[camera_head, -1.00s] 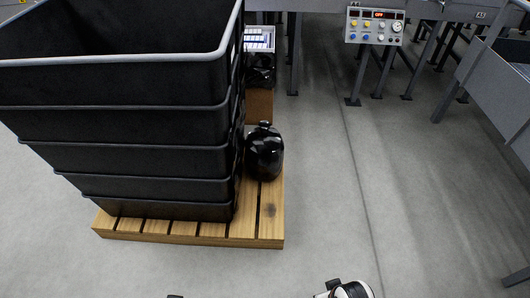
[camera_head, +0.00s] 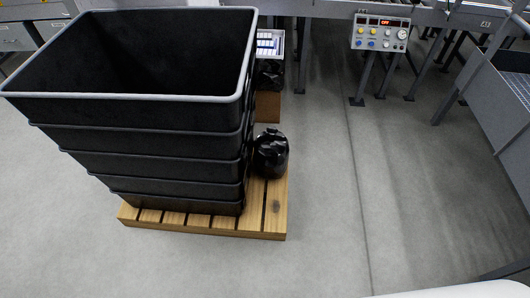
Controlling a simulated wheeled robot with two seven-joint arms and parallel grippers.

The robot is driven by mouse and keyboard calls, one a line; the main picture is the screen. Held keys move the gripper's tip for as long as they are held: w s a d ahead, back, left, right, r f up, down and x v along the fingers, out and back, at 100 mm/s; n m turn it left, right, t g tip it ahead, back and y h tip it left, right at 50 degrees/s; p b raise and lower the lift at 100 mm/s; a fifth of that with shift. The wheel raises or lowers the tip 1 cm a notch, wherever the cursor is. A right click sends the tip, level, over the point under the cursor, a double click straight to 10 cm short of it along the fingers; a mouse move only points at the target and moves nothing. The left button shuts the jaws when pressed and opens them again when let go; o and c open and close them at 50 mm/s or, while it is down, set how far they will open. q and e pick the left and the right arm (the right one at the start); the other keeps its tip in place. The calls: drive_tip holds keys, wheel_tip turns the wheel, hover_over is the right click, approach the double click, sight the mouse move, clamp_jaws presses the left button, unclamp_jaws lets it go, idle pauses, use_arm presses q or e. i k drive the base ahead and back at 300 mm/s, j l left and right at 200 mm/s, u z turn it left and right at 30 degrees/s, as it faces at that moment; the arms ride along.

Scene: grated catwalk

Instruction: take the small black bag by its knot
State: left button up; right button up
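The small black bag (camera_head: 271,155) is shiny and stands upright on the right part of a wooden pallet (camera_head: 275,212), close beside a stack of black crates. Its knot (camera_head: 271,133) shows at the top as a small dark bump. A white part of my own arm enters at the bottom right edge of the head view. Neither of my grippers' fingers shows in the view, and both are away from the bag.
The stack of black crates (camera_head: 170,145) rises high left of the bag. Behind it are a brown box (camera_head: 268,105) and another dark bag (camera_head: 270,74). A control panel (camera_head: 381,33) stands on legs at the back. The floor (camera_head: 330,200) right of the pallet is clear.

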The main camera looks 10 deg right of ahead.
sight(271, 153)
drive_tip(key=i+l+u, duration=0.1)
drive_tip(key=u, duration=0.4)
drive_tip(key=l+u, duration=0.25)
drive_tip(key=u, duration=0.2)
drive_tip(key=i+l+u, duration=0.1)
drive_tip(key=l+u, duration=0.15)
drive_tip(key=u, duration=0.25)
